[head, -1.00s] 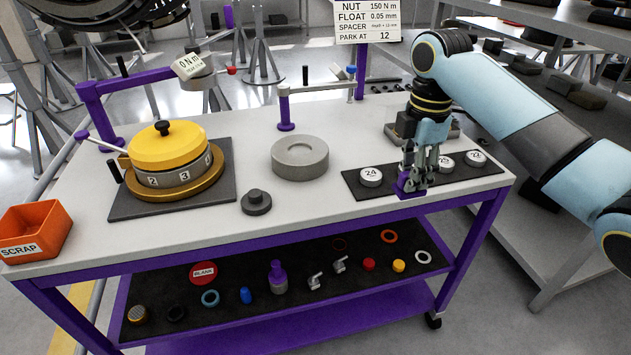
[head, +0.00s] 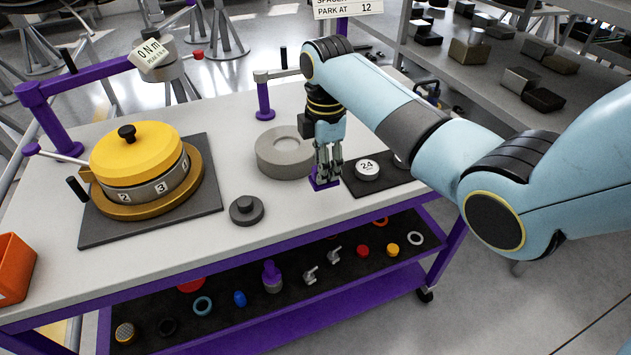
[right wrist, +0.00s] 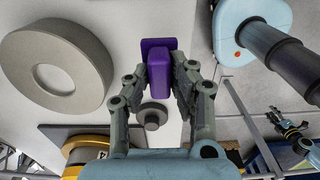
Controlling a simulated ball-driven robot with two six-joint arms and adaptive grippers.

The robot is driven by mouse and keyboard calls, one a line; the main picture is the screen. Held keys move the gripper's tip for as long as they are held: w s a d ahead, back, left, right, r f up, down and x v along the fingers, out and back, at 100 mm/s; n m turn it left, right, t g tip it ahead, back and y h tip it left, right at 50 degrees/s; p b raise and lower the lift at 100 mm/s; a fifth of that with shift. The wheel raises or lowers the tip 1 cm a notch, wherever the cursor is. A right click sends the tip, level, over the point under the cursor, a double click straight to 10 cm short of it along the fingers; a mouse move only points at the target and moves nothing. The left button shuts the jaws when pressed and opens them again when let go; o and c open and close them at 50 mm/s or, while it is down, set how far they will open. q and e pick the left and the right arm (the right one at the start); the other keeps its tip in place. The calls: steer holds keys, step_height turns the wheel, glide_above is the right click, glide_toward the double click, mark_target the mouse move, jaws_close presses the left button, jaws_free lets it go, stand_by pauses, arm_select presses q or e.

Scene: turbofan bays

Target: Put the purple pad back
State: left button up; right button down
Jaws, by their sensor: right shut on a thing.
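My right gripper (head: 327,172) is shut on the purple pad (head: 322,184). In the head view the pad is at the fingertips, just left of the black mat with the white numbered discs, near the table's front edge. In the right wrist view the purple pad (right wrist: 159,62) sits between the two fingers (right wrist: 160,80), with a wider plate at its far end. Whether the pad touches the table top is hard to tell.
A grey ring (head: 283,152) stands just behind and left of the pad. A dark grey knobbed disc (head: 246,210) lies to the left. A yellow-lidded drum (head: 138,155) stands on a dark plate (head: 210,170). The white disc marked 24 (head: 367,169) is close on the right.

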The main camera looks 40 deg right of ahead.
mark_target(316, 186)
steer(key=shift+w+a+f, duration=0.2)
steer(key=shift+a+f, duration=0.15)
steer(key=shift+f, duration=0.15)
steer(key=shift+w+a+f, duration=0.15)
steer(key=shift+a+f, duration=0.15)
steer(key=shift+f, duration=0.2)
step_height(316, 186, down, 2)
steer(key=shift+f, duration=0.65)
steer(key=c, duration=1.1)
jaws_free()
steer(key=shift+c, duration=0.2)
arm_select(q)
steer(key=shift+w+r, duration=0.1)
steer(key=shift+w, duration=0.7)
steer(key=shift+r, duration=0.1)
